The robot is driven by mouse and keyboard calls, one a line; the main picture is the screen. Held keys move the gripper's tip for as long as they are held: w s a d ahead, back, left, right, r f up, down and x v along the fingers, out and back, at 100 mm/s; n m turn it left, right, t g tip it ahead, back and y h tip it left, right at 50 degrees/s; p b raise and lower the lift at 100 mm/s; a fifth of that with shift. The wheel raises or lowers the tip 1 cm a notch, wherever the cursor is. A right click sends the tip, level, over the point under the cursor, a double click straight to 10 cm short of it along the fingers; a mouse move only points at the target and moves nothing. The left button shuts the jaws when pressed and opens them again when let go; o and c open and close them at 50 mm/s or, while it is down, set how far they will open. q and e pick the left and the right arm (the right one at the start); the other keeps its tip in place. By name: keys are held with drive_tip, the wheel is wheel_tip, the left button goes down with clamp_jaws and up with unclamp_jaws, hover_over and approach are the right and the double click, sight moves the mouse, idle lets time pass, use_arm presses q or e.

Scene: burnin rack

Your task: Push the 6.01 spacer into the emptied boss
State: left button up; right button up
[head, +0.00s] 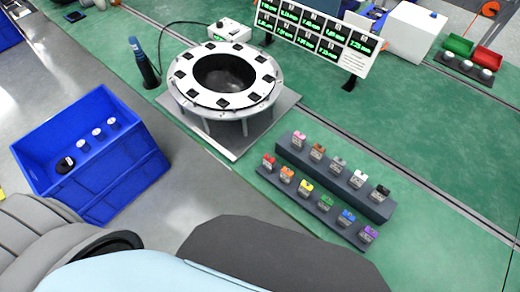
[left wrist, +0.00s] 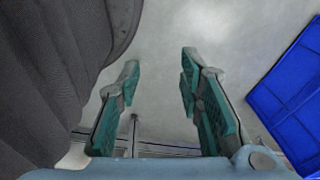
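A white ring fixture (head: 186,90) with several dark square sockets around its top stands on a grey plate (head: 232,154). The emptied boss cannot be told apart from the other sockets. Small coloured blocks with tags sit in two dark stepped racks (head: 290,152); their tags are too small to read, so I cannot tell which is the 6.01 spacer. My left gripper (left wrist: 160,65) is open and empty in the left wrist view, with grey floor behind its fingers. Neither gripper shows in the head view; only arm parts of mine fill its lower edge.
A blue crate (head: 110,178) with several small pieces stands on the floor; it also shows in the left wrist view (left wrist: 290,85). A dark blue upright tool (head: 143,64), a white box (head: 229,31) and a numbered display board (head: 318,30) surround the ring. Red (head: 487,58) and green (head: 458,45) bins lie far right.

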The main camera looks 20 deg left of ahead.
use_arm(q)
drive_tip(key=shift+s, duration=0.15)
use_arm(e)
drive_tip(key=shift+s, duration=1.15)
use_arm(q)
drive_tip(key=shift+o, duration=1.4)
drive_tip(key=shift+s+a+r, duration=0.1)
drive_tip(key=shift+s, duration=0.15)
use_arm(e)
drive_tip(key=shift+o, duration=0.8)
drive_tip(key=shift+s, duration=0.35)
use_arm(q)
drive_tip(key=shift+o, duration=0.4)
drive_tip(key=w+r+p, duration=0.1)
drive_tip(key=w+r, duration=0.4)
drive_tip(key=w, duration=0.2)
drive_tip(key=shift+t+p, duration=0.3)
wheel_tip(320, 180, up, 35)
drive_tip(key=m+g+p, duration=0.2)
drive_tip(key=m+p, duration=0.2)
hover_over(269, 157)
drive_tip(key=shift+h, duration=0.4)
drive_tip(key=shift+w+r, duration=0.15)
drive_tip(key=shift+r, duration=0.1)
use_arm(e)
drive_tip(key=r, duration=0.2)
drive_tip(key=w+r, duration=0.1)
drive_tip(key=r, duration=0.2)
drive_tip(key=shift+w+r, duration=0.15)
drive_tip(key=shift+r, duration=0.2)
